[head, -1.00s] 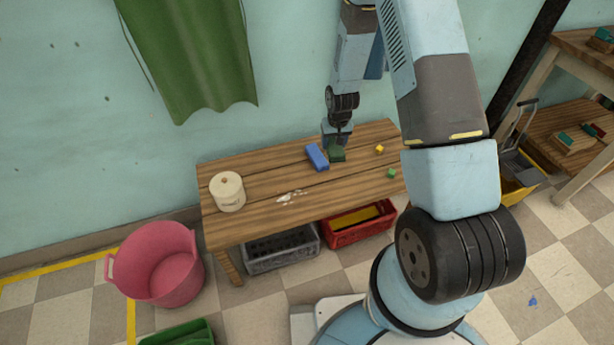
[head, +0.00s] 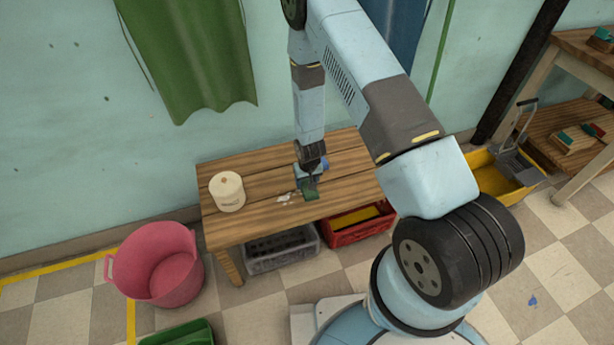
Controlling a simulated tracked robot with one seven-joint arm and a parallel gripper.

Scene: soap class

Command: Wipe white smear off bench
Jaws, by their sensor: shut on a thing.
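The white smear (head: 284,197) is a small broken patch on the wooden bench (head: 262,213), near its front edge. My gripper (head: 309,184) points down over the bench, shut on a dark green block-like thing (head: 310,195), perhaps a sponge or cloth. The green thing is low, at or just above the bench top, right beside the smear's right end. I cannot tell whether it touches the wood. The fingertips are small and partly hidden by the wrist.
A blue block is mostly hidden behind my gripper. Below are a grey crate (head: 283,250) and a red crate (head: 355,228). A pink tub (head: 160,265) stands on the floor at left.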

